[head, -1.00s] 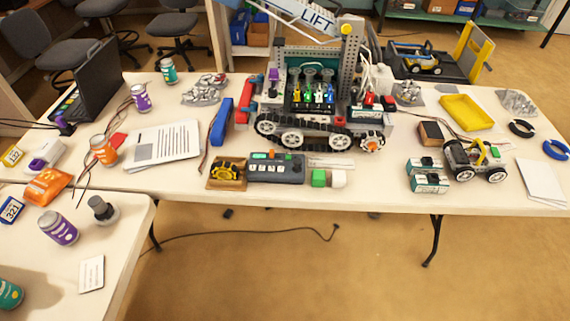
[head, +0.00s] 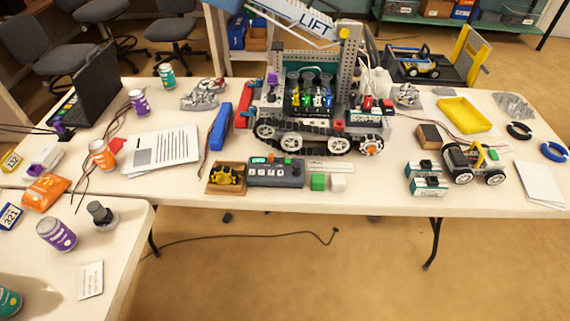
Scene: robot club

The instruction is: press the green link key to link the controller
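The controller (head: 276,173) is a dark grey box at the front edge of the long table, in front of the tracked robot. It has a row of pale keys along its front. A small green patch (head: 258,160) shows at the left of its back edge, with a small red-orange part beside it. Which part is the green link key is too small to tell. Neither of my grippers is in view.
A wooden tray with a yellow part (head: 226,178) stands against the controller's left. The tracked robot (head: 315,120) rises close behind. A blue bar (head: 221,127) and printed sheets (head: 162,145) lie to the left. Batteries (head: 427,180) and a small wheeled car (head: 472,162) stand right.

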